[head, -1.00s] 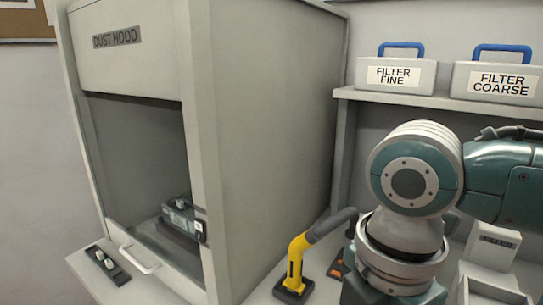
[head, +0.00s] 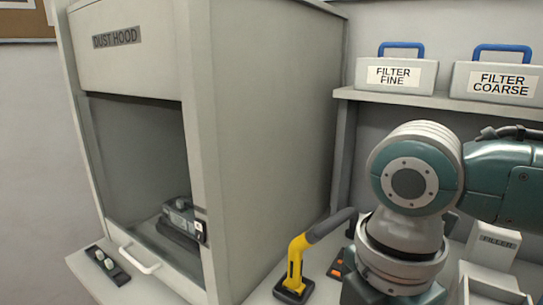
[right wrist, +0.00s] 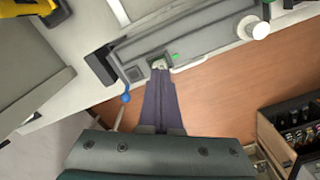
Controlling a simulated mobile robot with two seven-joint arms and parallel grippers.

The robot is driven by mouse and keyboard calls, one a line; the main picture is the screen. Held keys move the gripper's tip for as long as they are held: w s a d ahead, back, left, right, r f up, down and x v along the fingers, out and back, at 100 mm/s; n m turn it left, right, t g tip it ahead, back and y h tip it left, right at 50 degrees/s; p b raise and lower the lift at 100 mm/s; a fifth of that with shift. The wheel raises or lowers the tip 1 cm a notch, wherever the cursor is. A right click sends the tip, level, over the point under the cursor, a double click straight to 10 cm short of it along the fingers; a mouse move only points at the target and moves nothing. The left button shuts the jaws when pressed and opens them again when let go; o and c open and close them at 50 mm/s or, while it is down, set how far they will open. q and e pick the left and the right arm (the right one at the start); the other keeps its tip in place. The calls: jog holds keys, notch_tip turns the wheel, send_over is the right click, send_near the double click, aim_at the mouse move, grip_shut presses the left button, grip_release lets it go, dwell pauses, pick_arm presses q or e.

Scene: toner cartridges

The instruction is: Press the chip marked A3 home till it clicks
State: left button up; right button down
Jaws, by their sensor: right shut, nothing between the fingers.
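In the right wrist view, a long grey toner cartridge (right wrist: 205,40) lies across the upper part. A dark recess in its near side holds a small pale chip (right wrist: 160,65), and a small green patch shows just right of it. My right gripper (right wrist: 160,70) is shut and empty, its fingertips right at the chip. I cannot tell whether they touch it, and no A3 mark is readable. My right gripper is hidden in the head view, where only the arm shows. My left gripper is in neither view.
The dust hood (head: 270,120) stands open at the left with a dark unit (head: 182,216) inside. A yellow-handled tool (head: 296,262) stands beside my right arm. A tray of dark parts (right wrist: 295,125) is at the right wrist view's right edge. Filter cases (head: 397,76) sit on a shelf.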

jog(key=shift+f+b, duration=0.6)
jog(key=shift+f, duration=0.25)
jog(key=shift+r, duration=0.15)
notch_tip(320, 180, up, 7)
jog(key=p, duration=0.7)
jog(key=shift+p, duration=0.4)
